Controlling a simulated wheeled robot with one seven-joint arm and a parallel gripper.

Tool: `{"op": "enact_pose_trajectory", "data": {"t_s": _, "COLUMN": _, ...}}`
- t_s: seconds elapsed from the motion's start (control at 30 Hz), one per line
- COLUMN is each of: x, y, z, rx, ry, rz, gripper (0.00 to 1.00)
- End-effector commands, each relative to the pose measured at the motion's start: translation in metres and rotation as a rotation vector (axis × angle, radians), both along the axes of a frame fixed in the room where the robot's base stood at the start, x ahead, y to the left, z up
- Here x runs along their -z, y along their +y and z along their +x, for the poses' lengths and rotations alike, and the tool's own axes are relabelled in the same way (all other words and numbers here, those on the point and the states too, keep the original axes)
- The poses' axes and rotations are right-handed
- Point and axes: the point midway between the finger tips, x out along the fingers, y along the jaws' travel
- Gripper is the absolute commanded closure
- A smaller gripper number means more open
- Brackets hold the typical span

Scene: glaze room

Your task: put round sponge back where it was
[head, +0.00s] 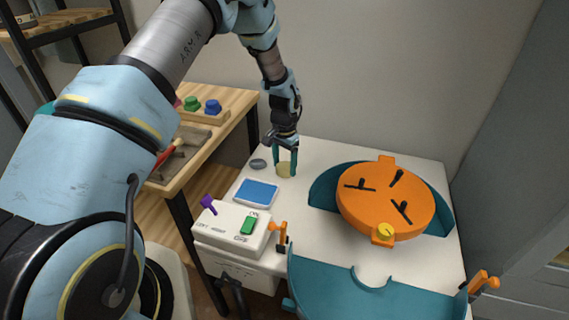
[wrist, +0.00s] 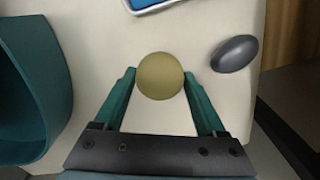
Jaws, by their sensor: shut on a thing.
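The round sponge (wrist: 160,76) is a yellowish, ball-like piece held between the two green fingers of my gripper (wrist: 159,88). It also shows in the head view (head: 285,170), at the back left of the white table, just below the fingertips of my gripper (head: 286,160). My gripper points down and is shut on the sponge. In the head view the sponge is at or very near the table top; I cannot tell whether it touches.
A grey oval thing (head: 258,164) lies left of the sponge. A blue tray (head: 256,193) and a white switch box (head: 231,229) are in front. A round orange piece (head: 385,200) with a teal guard (head: 325,187) stands right. The white table top (head: 318,152) behind is clear.

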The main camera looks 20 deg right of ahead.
Motion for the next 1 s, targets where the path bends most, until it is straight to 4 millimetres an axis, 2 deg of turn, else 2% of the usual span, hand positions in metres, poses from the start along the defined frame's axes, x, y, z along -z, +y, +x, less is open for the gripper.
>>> {"op": "enact_pose_trajectory", "data": {"t_s": 0.13, "x": 0.004, "y": 0.000, "z": 0.000, "rx": 0.000, "ry": 0.000, "rz": 0.000, "gripper": 0.87}}
{"op": "enact_pose_trajectory", "data": {"t_s": 0.17, "x": 0.003, "y": 0.000, "z": 0.000, "rx": 0.000, "ry": 0.000, "rz": 0.000, "gripper": 0.24}}
{"op": "enact_pose_trajectory", "data": {"t_s": 0.37, "x": 0.002, "y": 0.000, "z": 0.000, "rx": 0.000, "ry": 0.000, "rz": 0.000, "gripper": 0.01}}
{"op": "enact_pose_trajectory", "data": {"t_s": 0.73, "x": -0.004, "y": 0.000, "z": 0.000, "rx": 0.000, "ry": 0.000, "rz": -0.001, "gripper": 0.00}}
{"op": "enact_pose_trajectory", "data": {"t_s": 0.87, "x": -0.022, "y": -0.001, "z": 0.001, "rx": 0.000, "ry": -0.003, "rz": -0.003, "gripper": 0.00}}
{"op": "enact_pose_trajectory", "data": {"t_s": 1.0, "x": -0.050, "y": 0.000, "z": 0.001, "rx": 0.000, "ry": -0.003, "rz": -0.003, "gripper": 0.00}}
